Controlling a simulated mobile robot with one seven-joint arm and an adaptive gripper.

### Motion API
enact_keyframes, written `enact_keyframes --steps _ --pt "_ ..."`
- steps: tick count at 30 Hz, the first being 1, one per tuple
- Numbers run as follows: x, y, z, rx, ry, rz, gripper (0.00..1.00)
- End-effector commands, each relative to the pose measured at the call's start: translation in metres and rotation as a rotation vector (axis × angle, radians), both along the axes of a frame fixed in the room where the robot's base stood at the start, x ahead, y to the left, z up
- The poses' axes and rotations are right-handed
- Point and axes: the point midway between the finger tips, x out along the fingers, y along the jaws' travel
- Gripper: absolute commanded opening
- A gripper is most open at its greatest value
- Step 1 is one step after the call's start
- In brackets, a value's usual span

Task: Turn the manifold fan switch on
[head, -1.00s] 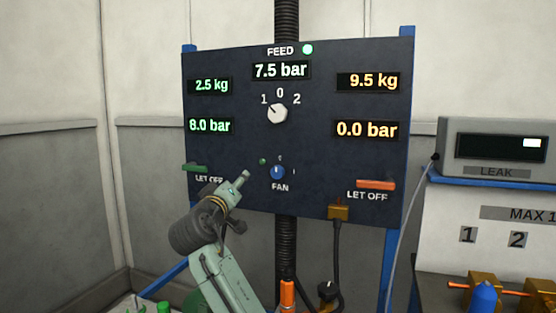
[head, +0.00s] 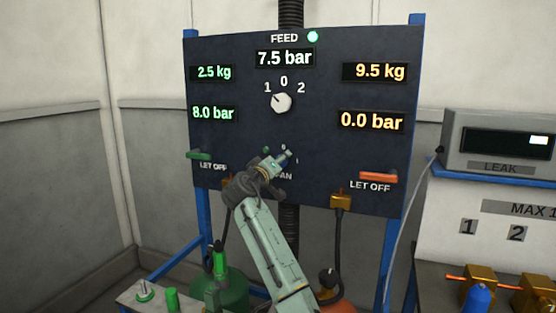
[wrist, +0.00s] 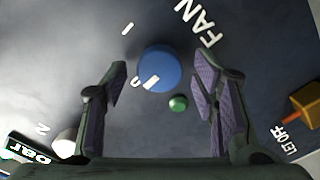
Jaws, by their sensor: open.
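The fan switch is a round blue knob (wrist: 160,66) with a white pointer mark, on the dark panel (head: 240,133) above the FAN label (wrist: 198,24). In the wrist view its mark points toward the "0", and the "I" is apart from it. A small dull green lamp (wrist: 178,103) sits beside it. My gripper (wrist: 163,78) is open, with one finger on each side of the knob in that view and no visible contact. In the head view my gripper (head: 287,155) is in front of the knob and hides it.
The FEED selector (head: 281,102) is above the fan area. A green let-off lever (head: 199,155) is at left and an orange one (head: 378,177) at right. A brass fitting (head: 341,202) with a hose is below. The LEAK box (head: 500,145) stands to the right.

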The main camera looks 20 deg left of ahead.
Motion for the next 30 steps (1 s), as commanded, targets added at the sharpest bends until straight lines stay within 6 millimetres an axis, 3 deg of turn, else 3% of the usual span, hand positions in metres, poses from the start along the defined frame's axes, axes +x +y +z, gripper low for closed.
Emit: enact_keyframes --steps 8,30 --pt "0.0016 0.0002 0.0001 0.0 -0.001 0.001 0.54" --pt "0.0014 0.0001 0.0 0.0 -0.001 0.001 0.06"
